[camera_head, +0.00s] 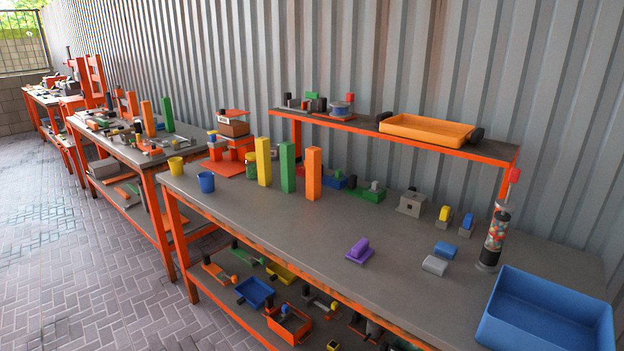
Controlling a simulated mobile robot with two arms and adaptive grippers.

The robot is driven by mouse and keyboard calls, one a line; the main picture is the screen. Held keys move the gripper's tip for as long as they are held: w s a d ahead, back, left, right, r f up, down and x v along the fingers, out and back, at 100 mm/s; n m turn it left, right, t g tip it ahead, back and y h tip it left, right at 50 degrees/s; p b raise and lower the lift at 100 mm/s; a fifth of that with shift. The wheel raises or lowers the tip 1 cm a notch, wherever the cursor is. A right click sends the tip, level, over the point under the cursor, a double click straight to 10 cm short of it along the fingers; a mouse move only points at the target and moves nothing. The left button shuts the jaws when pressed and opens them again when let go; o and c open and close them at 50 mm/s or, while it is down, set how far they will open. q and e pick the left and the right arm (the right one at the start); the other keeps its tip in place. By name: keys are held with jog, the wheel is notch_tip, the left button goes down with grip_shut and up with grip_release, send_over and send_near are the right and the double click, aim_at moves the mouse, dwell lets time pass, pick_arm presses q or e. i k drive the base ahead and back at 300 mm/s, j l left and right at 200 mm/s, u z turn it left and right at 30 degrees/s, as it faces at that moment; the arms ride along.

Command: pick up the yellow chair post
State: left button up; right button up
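The yellow chair post (263,161) stands upright on the near grey workbench (300,230), toward its left end. It is a tall rectangular block. A green post (287,167) stands just to its right, and an orange post (313,173) stands right of that, with small gaps between them. Neither of my grippers shows in the head view.
A blue cup (206,182) and a yellow cup (176,166) are at left. A raised shelf (470,150) holds an orange tray (427,129). A purple block (359,250) and a blue bin (545,315) are to the right. The bench's front middle is clear.

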aim_at(263, 147)
jog(key=i+j+u, duration=0.85)
jog(key=i+u, duration=0.5)
jog(key=i, duration=0.25)
jog(key=i+z, duration=0.25)
jog(key=i, duration=0.2)
jog(key=i+j+z, duration=0.55)
jog(key=i, duration=0.25)
jog(key=l, duration=0.1)
